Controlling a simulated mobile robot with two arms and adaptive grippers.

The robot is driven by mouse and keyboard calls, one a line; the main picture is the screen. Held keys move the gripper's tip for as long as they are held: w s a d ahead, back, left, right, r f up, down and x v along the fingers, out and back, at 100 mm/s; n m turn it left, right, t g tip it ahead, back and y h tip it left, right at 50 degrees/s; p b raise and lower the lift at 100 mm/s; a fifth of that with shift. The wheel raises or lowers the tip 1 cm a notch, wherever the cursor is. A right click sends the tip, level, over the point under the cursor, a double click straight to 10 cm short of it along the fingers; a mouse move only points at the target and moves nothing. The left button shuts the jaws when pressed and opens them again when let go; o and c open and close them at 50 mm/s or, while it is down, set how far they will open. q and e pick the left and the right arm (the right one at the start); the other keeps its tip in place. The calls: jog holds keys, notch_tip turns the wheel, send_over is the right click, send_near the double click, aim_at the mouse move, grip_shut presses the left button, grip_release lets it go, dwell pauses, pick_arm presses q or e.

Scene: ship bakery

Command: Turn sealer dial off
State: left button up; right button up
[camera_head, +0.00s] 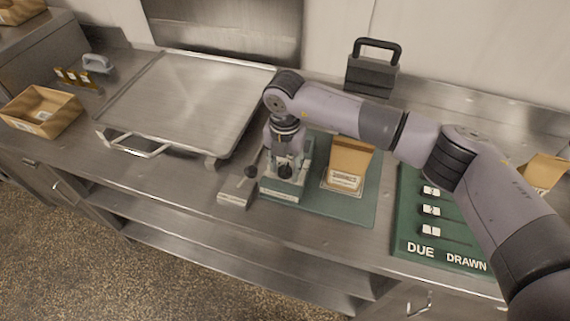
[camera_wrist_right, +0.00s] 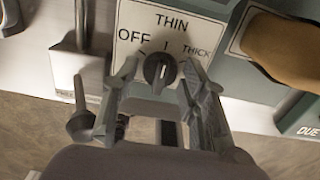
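The sealer dial (camera_wrist_right: 160,71) is a round black knob with a pale pointer line, on a white plate (camera_wrist_right: 185,22) marked OFF, THIN and THICK. I cannot tell for sure which mark the pointer faces. My right gripper (camera_wrist_right: 160,88) points down at the dial, with one finger on each side of it. The fingers look apart, with gaps beside the knob. In the head view my right gripper (camera_head: 284,160) hangs over the sealer (camera_head: 281,192) and hides much of it. My left gripper is not in view.
A small lever with a black ball (camera_head: 250,171) stands left of the sealer. A brown paper bag (camera_head: 350,160) is on the green mat (camera_head: 340,210) to its right. A green DUE/DRAWN board (camera_head: 410,225) lies right.

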jog(key=c, duration=0.8)
jog(key=shift+f+n+b, duration=0.15)
jog(key=shift+n+b, duration=0.35)
jog(key=shift+b, duration=0.35)
jog(key=n+b, duration=0.8)
jog(key=b, duration=0.2)
jog(key=shift+f, duration=0.1)
jog(key=shift+r+n+b, duration=0.2)
jog(key=shift+n+b, duration=1.2)
jog(key=shift+n, duration=0.1)
jog(key=o, duration=1.1)
jog(key=shift+o, duration=0.2)
